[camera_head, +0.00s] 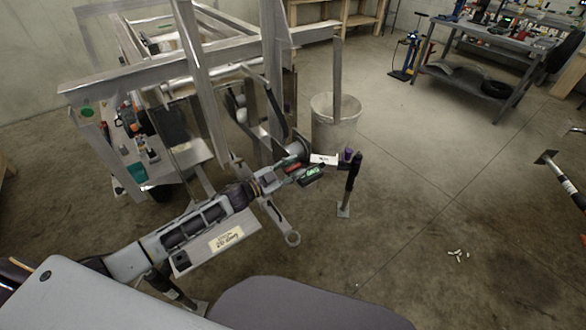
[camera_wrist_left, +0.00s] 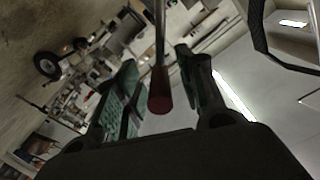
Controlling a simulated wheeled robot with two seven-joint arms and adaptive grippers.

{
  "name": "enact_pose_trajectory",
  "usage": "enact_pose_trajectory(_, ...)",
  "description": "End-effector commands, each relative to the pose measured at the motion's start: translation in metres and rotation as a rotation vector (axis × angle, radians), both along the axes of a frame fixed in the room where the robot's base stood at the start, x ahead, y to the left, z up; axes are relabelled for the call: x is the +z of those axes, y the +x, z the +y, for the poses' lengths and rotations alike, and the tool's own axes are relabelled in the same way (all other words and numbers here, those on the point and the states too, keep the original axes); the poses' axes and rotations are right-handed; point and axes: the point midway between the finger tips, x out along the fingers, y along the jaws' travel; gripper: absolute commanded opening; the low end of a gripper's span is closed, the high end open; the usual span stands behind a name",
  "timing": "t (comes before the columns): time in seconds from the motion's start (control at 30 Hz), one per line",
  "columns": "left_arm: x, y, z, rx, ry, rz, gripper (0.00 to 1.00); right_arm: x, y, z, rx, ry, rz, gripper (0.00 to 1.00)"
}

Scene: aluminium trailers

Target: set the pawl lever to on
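In the left wrist view, a thin metal lever with a dark red grip (camera_wrist_left: 159,92) comes down from the top edge and ends between my left gripper's fingers. I take this as the pawl lever. My left gripper (camera_wrist_left: 157,88) is open around it, with green-padded fingers on both sides and visible gaps. In the head view my left gripper (camera_head: 310,169) reaches in from the left, close to the trailer frame's front end. A white label (camera_head: 324,159) shows just beyond it. The lever's on and off marks cannot be read.
The aluminium trailer frame (camera_head: 160,73) rises beside my left arm. A grey bin (camera_head: 334,125) stands behind the gripper, and a black post (camera_head: 352,180) with a foot plate to its right. A workbench (camera_head: 485,45) is at the back right. The floor on the right is mostly clear.

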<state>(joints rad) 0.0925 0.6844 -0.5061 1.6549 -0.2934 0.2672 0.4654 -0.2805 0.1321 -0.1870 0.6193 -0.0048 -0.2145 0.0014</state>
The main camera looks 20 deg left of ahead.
Motion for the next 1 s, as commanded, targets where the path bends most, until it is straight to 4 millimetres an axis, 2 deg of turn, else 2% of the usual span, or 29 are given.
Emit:
enact_pose_trajectory(0.3, -0.0002, 0.0008, -0.0005, 0.000, 0.000, 0.000, 0.39, -0.0001, -0.0003, 0.0004, 0.000, 0.001, 0.000, 0.00)
enact_pose_trajectory(0.6, -0.0004, 0.0005, -0.0007, 0.000, 0.001, 0.001, 0.02, -0.0001, -0.0003, 0.0005, 0.000, 0.001, 0.000, 0.00)
enact_pose_trajectory(0.63, -0.0005, 0.0003, -0.0008, 0.000, 0.001, 0.001, 0.00, -0.0001, -0.0003, 0.0005, 0.000, 0.001, 0.000, 0.00)
enact_pose_trajectory(1.0, -0.0015, -0.0006, -0.0016, -0.002, -0.005, 0.007, 0.00, 0.0007, -0.0004, 0.0006, 0.000, 0.001, 0.000, 0.00)
